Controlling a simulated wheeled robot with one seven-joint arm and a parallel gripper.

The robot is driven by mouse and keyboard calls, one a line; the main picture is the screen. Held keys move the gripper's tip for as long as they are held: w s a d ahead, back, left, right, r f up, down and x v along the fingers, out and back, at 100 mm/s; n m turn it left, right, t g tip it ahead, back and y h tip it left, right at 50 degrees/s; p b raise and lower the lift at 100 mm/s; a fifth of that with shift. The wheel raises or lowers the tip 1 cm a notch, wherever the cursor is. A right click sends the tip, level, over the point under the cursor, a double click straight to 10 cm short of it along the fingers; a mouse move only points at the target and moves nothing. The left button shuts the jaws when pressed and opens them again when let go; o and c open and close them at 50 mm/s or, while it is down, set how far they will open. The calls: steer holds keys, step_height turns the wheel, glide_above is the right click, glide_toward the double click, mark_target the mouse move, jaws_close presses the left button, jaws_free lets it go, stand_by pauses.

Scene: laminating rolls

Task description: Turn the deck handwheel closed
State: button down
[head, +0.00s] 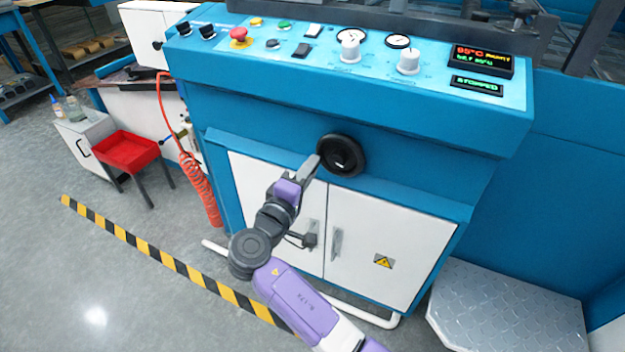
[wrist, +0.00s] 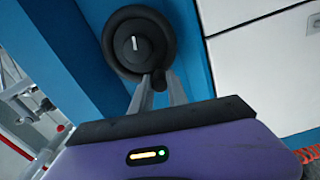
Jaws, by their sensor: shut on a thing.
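The deck handwheel (head: 342,155) is a black round wheel on the blue front of the machine, above the white cabinet doors. It also shows in the wrist view (wrist: 139,44), with a short white mark on its hub. My gripper (head: 318,160) reaches it from the lower left in the head view. The exact contact at the fingertips is partly hidden.
The control panel (head: 350,52) with knobs, gauges and a red display reading STOPPED below in green sits above the wheel. White cabinet doors (head: 385,235) with handles lie below. A metal step plate (head: 510,310) stands at lower right.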

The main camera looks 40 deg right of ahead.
mark_target(321, 143)
step_height(321, 143, up, 2)
steer(key=m+b, duration=0.1)
steer(key=m, duration=0.1)
steer(key=m+b, duration=0.2)
steer(key=m, duration=0.1)
steer(key=shift+w+a+r+m, duration=0.1)
steer(key=shift+r+m, duration=0.05)
steer(key=shift+m, duration=0.15)
steer(key=shift+s+r+m+b, duration=0.2)
steer(key=shift+r+m+b, duration=0.3)
steer(key=shift+m+b, duration=0.45)
steer(key=shift+s+r+m+b, duration=0.15)
steer(key=shift+r+m+b, duration=0.4)
steer(key=shift+m, duration=0.6)
steer(key=shift+d, duration=0.2)
steer(key=c, duration=1.3)
jaws_free()
steer(key=shift+a, duration=0.1)
steer(key=p+v, duration=0.1)
steer(key=v, duration=0.6)
steer(key=shift+s+a, duration=0.15)
steer(key=shift+a, duration=0.15)
